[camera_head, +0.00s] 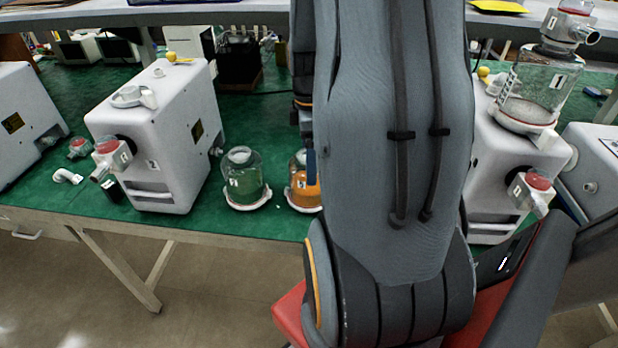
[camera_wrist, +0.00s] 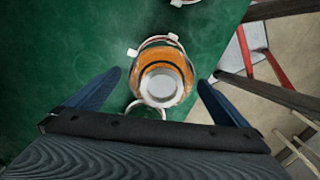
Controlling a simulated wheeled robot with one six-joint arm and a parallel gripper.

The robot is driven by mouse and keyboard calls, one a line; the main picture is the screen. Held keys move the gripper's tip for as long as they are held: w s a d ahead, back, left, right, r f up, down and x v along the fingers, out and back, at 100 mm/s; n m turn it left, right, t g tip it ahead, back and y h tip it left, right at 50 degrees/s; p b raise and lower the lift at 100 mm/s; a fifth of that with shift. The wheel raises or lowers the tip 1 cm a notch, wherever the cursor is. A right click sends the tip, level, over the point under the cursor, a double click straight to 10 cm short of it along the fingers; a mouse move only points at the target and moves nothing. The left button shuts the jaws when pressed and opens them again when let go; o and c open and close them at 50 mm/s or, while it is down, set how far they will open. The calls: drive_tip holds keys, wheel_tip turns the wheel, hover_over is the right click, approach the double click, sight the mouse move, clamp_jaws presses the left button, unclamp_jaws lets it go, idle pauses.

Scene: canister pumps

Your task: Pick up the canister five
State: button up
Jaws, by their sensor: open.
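An orange-filled canister (camera_head: 299,193) stands on the green table, partly hidden by my arm in the head view. In the wrist view this orange canister (camera_wrist: 184,62) is seen from above, with its pale round neck facing the camera. My gripper (camera_wrist: 160,79) is open, with one blue finger on each side of the canister and visible gaps between. Another clear canister (camera_head: 538,95), marked 1, sits on top of the right pump. I cannot read a five on any canister.
A white pump (camera_head: 170,150) stands left of the canisters, and another pump (camera_head: 495,160) stands to the right behind my arm. A white elbow fitting (camera_head: 66,176) and a red-capped fitting (camera_head: 78,148) lie at left. The table's front edge (camera_head: 150,222) is close to the canisters.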

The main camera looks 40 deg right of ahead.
drive_tip(key=shift+s+f+p, duration=0.15)
drive_tip(key=shift+f+p, duration=0.35)
drive_tip(key=shift+f, duration=1.55)
drive_tip(key=c, duration=1.3)
drive_tip(key=shift+c, duration=0.5)
drive_tip(key=shift+r, duration=0.15)
